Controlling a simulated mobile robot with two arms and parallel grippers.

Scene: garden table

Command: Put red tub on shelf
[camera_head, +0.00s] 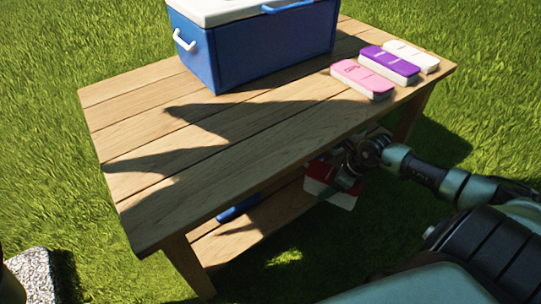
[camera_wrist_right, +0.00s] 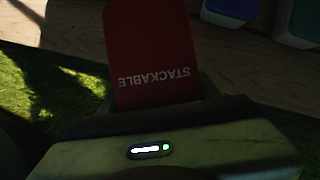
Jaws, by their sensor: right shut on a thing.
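The red tub (camera_head: 322,172), red with a white part, is at the front edge of the wooden table, below its top. My right gripper (camera_head: 352,172) is shut on it; the fingers are partly hidden in shadow. In the right wrist view the red tub (camera_wrist_right: 152,58) fills the middle, with "STACKABLE" upside down on its face. The lower shelf (camera_head: 236,240) runs under the table top; its planks (camera_wrist_right: 85,32) lie beyond the tub in the wrist view. I cannot tell whether the tub touches the shelf. My left gripper is not in view.
A blue thing (camera_head: 238,209) is on the shelf. The wrist view shows blue (camera_wrist_right: 232,10) and green-rimmed (camera_wrist_right: 298,22) containers there.

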